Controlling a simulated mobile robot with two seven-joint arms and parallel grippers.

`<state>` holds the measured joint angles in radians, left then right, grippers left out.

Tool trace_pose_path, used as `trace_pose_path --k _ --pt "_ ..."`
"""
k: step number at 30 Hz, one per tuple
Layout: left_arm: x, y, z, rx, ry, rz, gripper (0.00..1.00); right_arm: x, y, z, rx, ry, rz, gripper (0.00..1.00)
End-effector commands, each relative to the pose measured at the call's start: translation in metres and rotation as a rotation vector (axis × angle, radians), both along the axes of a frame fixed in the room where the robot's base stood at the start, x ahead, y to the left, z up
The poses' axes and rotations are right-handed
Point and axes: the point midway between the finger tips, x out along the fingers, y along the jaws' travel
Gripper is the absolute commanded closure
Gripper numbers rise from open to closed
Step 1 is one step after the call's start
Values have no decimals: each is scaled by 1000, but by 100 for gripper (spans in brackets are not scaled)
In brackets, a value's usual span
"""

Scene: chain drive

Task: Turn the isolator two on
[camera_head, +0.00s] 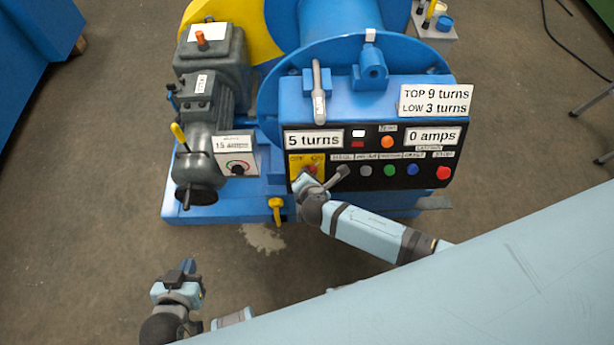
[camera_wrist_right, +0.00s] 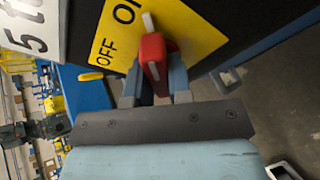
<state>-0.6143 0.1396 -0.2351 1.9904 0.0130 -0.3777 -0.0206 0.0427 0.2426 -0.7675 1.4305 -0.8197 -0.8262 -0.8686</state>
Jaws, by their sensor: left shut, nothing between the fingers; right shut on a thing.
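The isolator is a red handle on a yellow plate (camera_head: 294,160) marked OFF and ON, at the left end of the black control panel. In the right wrist view, the red handle (camera_wrist_right: 152,54) has a white tip that points towards the ON side of the plate (camera_wrist_right: 190,35). My right gripper (camera_wrist_right: 154,88) is shut on the red handle, a finger on each side. In the head view, my right gripper (camera_head: 304,180) covers much of the handle. My left gripper (camera_head: 187,268) is shut and empty, low at the left, well away from the panel.
A dial box (camera_head: 237,158) stands left of the plate. A yellow handle (camera_head: 276,208) sits below. Floor around my left gripper is clear.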

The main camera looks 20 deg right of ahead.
Motion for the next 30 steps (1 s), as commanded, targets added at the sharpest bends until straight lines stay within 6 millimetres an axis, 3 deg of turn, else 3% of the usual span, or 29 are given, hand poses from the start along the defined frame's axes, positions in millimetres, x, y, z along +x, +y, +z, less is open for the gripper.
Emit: trace_pose_path --k 12,13,16,25,30 --pt "1 0 3 -1 -5 0 100 0 -1 1 7 -3 -6 100" --pt "1 0 3 -2 -6 0 100 0 -1 1 7 -2 -5 79" --pt "1 0 3 -1 -6 1 100 0 -1 0 7 -2 -5 56" --pt "1 0 3 -1 -5 1 100 -1 0 1 7 -2 -4 55" --pt "1 0 3 -1 -3 0 100 -17 2 10 8 -1 -3 55"
